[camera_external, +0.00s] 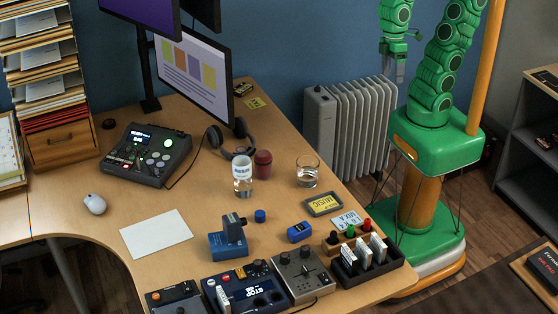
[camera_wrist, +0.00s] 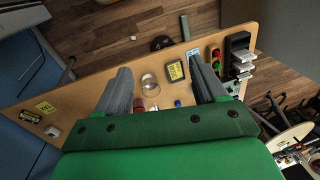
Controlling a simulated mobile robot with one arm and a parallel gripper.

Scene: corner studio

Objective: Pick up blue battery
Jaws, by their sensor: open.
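The blue battery (camera_external: 299,231) lies on the desk (camera_external: 200,200) in the external view, left of the white rack cards and below the yellow-labelled cassette (camera_external: 322,204). A round blue cap (camera_external: 260,215) and a blue device (camera_external: 229,240) are to its left. My gripper (camera_external: 393,68) is high above the far right side of the desk, well away from the battery. In the wrist view my gripper (camera_wrist: 156,65) is open and empty, with its fingers spread over the desk. I cannot clearly make out the battery there; the right finger covers part of that area.
A glass (camera_external: 307,174), a white-capped jar (camera_external: 242,175) and a dark red cup (camera_external: 263,164) stand behind the battery. A black rack (camera_external: 369,262) with cards and control boxes (camera_external: 305,272) crowd the front edge. A radiator (camera_external: 350,125) stands beyond the desk.

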